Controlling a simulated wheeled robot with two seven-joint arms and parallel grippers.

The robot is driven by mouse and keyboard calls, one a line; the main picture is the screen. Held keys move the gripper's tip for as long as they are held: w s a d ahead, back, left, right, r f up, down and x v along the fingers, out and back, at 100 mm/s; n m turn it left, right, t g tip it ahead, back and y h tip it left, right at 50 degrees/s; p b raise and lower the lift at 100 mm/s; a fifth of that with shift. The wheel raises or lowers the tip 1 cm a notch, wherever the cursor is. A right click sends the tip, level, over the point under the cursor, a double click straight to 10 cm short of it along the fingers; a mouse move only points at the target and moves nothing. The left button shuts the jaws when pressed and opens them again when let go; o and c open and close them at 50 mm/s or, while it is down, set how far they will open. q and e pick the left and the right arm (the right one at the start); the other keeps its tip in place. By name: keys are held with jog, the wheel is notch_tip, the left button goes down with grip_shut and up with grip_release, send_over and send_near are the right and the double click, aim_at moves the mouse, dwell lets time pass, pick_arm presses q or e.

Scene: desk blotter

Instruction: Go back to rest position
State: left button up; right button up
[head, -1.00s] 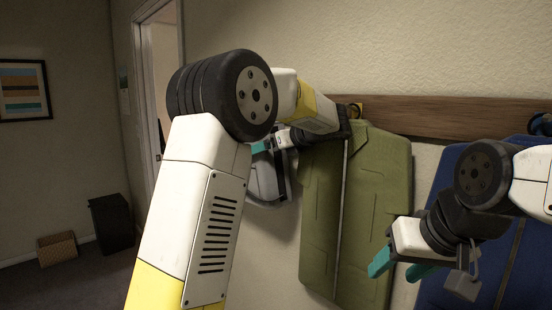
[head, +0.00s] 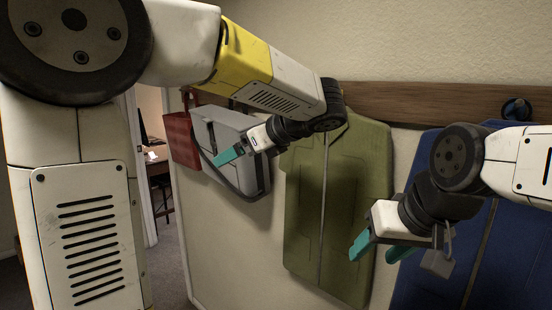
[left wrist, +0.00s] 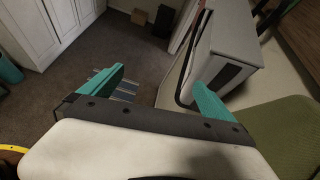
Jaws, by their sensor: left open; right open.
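My left gripper (head: 238,150) is in front of a grey bag in the head view, with one teal finger showing clearly. In the left wrist view its two teal fingers (left wrist: 158,88) are spread apart with nothing between them but floor. My right gripper (head: 375,248) is at the lower right in the head view. Its two teal fingers are apart and empty, in front of the gap between a green garment and a blue garment.
A wooden rail (head: 430,103) runs along the wall. The grey bag (head: 262,180), a red bag (head: 181,140), the green garment (head: 350,210) and the blue garment (head: 480,255) hang below it. A doorway with a desk (head: 160,165) shows at the left.

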pick_arm(q)
jog(key=s+a+f+n+g+h, duration=0.3)
jog(key=s+a+f+n, duration=0.2)
jog(key=s+f+n, duration=0.15)
jog(key=s+d+f+n+t+h, duration=0.1)
jog(key=s+f+n+h, duration=0.2)
jog(key=s+n, duration=0.3)
jog(key=s+d+f+n+h, duration=0.2)
jog(key=s+n+h, duration=0.4)
jog(key=n, duration=0.5)
jog(key=shift+s+d+f+t, duration=0.3)
jog(key=shift+s+f+t, duration=0.1)
jog(key=shift+s+f, duration=0.1)
jog(key=shift+c, duration=0.4)
